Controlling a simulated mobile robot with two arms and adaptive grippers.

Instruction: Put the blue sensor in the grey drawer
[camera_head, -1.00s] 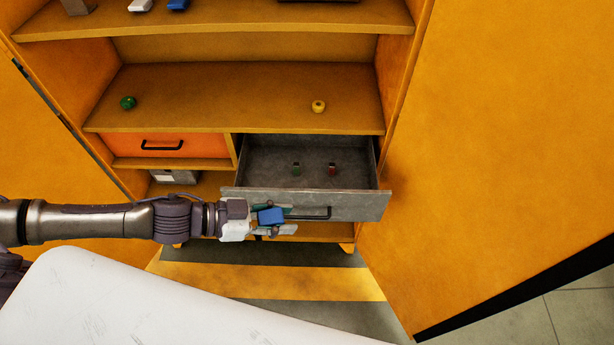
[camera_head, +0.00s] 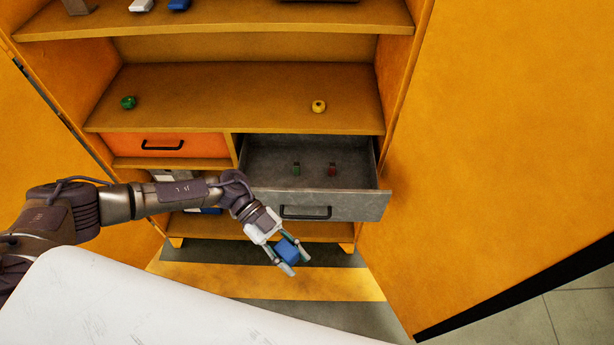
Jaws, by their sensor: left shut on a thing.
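The blue sensor (camera_head: 287,250) is a small blue block held between the fingers of my left gripper (camera_head: 288,258). The gripper is shut on it, in front of and below the grey drawer (camera_head: 345,206), apart from the drawer's front. The grey drawer is pulled open at the lower right of the cabinet. Inside it stand a small green item (camera_head: 296,168) and a small red item (camera_head: 332,169), with bare floor around them. My right gripper is not in view.
A closed orange drawer (camera_head: 190,146) is left of the grey one. The shelf (camera_head: 220,95) above holds a green object (camera_head: 128,103) and a yellow ring-like object (camera_head: 319,106). An open cabinet door (camera_head: 480,150) bounds the right. A white surface (camera_head: 130,305) fills the lower left.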

